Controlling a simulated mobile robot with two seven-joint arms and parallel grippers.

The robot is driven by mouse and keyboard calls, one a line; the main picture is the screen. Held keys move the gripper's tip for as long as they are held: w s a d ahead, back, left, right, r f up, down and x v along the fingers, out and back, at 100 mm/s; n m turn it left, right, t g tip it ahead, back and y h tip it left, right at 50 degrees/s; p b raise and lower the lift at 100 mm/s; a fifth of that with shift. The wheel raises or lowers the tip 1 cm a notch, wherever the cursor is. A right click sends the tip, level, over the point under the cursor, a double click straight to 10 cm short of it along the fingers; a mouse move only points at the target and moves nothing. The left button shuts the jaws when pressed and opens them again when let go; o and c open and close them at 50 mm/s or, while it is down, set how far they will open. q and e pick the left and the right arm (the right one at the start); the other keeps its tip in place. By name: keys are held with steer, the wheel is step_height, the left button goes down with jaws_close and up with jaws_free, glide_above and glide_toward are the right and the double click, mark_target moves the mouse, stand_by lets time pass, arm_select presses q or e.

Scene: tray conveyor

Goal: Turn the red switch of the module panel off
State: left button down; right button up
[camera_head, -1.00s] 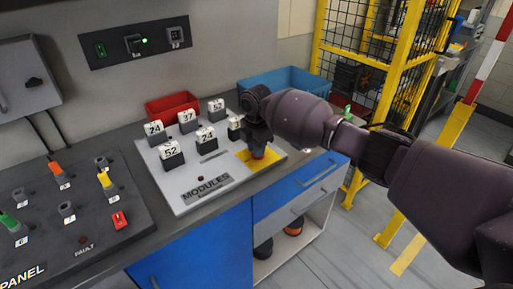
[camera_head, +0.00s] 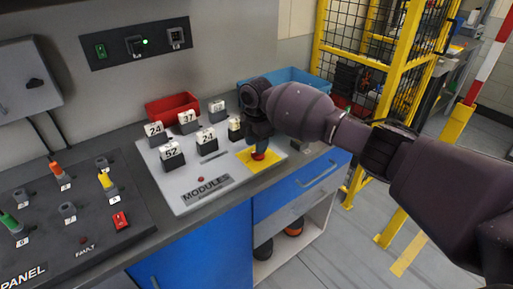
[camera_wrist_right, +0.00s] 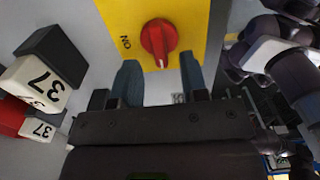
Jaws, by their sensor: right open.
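The module panel (camera_head: 176,196) is a light grey slab on the counter, with numbered modules on it. Its red switch (camera_head: 259,155) is a round knob on a yellow plate (camera_head: 243,158) at the right side. In the right wrist view the red switch (camera_wrist_right: 159,42) is clear, with a pale mark at its lower edge and "ON" printed to its left. My right gripper (camera_head: 258,146) is over the yellow plate. In the wrist view the fingers of my right gripper (camera_wrist_right: 159,76) are apart and empty, just short of the knob. My left gripper is out of view.
Numbered modules (camera_head: 172,156) stand on the slab beside the switch. A red bin (camera_head: 172,105) and a blue bin (camera_head: 290,80) sit behind. A dark control panel (camera_head: 80,235) with several switches lies at the left. A yellow safety fence (camera_head: 385,95) stands at the right.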

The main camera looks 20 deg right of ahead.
step_height(320, 180, up, 8)
steer(key=shift+r, duration=0.2)
stand_by(0.4)
